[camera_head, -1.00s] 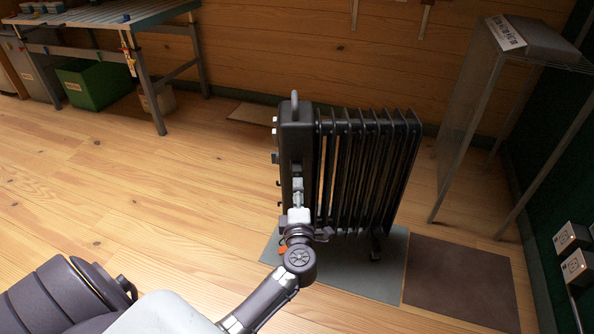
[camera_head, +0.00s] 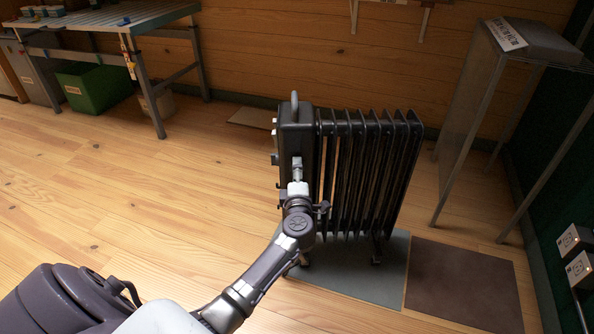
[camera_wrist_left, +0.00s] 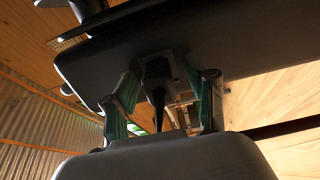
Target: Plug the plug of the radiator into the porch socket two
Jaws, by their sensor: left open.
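The black finned radiator (camera_head: 370,170) stands upright on a grey-green mat. My left gripper (camera_head: 297,168) is in front of the radiator's left end panel in the head view. In the left wrist view my left gripper (camera_wrist_left: 166,100) is open, with green-lined fingers on either side of a dark plug (camera_wrist_left: 157,75). A dark cord runs down from the plug, which sits against the radiator's dark body (camera_wrist_left: 240,45); I cannot tell whether the fingers touch it. Two wall sockets (camera_head: 570,240) and (camera_head: 578,268) are at the right edge; which is socket two is not clear.
The grey-green mat (camera_head: 370,285) and a brown mat (camera_head: 465,290) lie on the wood floor. A metal-framed stand (camera_head: 470,120) is to the right of the radiator. A workbench (camera_head: 110,20) and green bin (camera_head: 95,88) are at upper left. The floor at left is clear.

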